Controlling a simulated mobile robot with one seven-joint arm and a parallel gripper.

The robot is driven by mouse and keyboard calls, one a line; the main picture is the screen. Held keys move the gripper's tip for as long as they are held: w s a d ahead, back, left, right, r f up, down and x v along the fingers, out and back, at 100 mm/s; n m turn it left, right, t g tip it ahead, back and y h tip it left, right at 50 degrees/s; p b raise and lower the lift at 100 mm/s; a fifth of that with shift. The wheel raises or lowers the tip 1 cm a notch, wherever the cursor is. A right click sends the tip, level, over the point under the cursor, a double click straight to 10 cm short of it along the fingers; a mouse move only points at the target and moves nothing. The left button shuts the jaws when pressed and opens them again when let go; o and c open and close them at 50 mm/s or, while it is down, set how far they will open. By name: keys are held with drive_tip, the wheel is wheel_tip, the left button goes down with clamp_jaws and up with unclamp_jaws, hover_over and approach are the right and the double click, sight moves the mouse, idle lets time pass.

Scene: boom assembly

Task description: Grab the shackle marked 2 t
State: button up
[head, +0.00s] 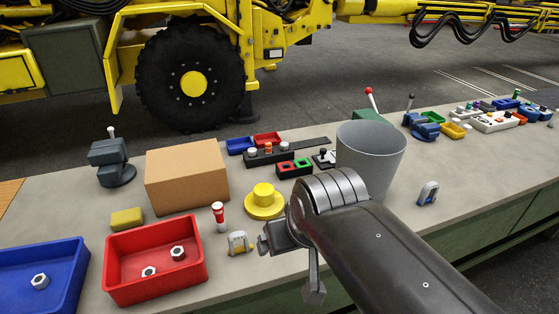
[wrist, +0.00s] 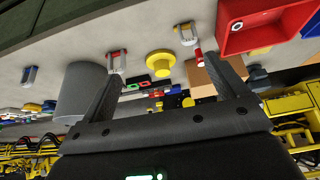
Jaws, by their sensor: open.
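Three shackles show in the wrist view. One has an orange-yellow pin (wrist: 187,34), one has a red pin (wrist: 117,61), and one is plain grey (wrist: 30,75). In the head view the yellow-pin shackle (head: 238,242) stands near the table's front edge, just left of my gripper (head: 290,266). The grey shackle (head: 428,193) stands right of the bin; my arm hides the red-pin one. No weight marks are readable. My gripper (wrist: 163,65) is open and empty in the wrist view, with the red-pin shackle beyond its left fingertip.
A red tray (head: 110,270) with nuts, a red-and-white cylinder (head: 220,217) and a yellow flanged part (head: 263,202) lie near my gripper. A tall grey bin (head: 372,150) stands behind my arm. A cardboard box (head: 187,175) is further left.

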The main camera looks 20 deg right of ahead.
drive_tip(key=w+d+f+g, duration=0.1)
drive_tip(key=w+d+f, duration=0.4)
drive_tip(key=w, duration=0.4)
drive_tip(key=w+d+f, duration=0.2)
drive_tip(key=w+d, duration=0.6)
drive_tip(key=w, duration=0.1)
drive_tip(key=shift+w+d+f, duration=1.25)
drive_tip(key=shift+w+f, duration=0.2)
drive_tip(key=shift+f, duration=1.1)
drive_tip(key=shift+w+d+f, duration=1.3)
drive_tip(key=shift+w+f, duration=0.15)
drive_tip(key=shift+f, duration=1.15)
drive_tip(key=shift+w+d+f, duration=1.25)
drive_tip(key=shift+w+f, duration=0.2)
drive_tip(key=shift+f, duration=1.1)
drive_tip(key=shift+c, duration=0.2)
drive_tip(key=c, duration=1.6)
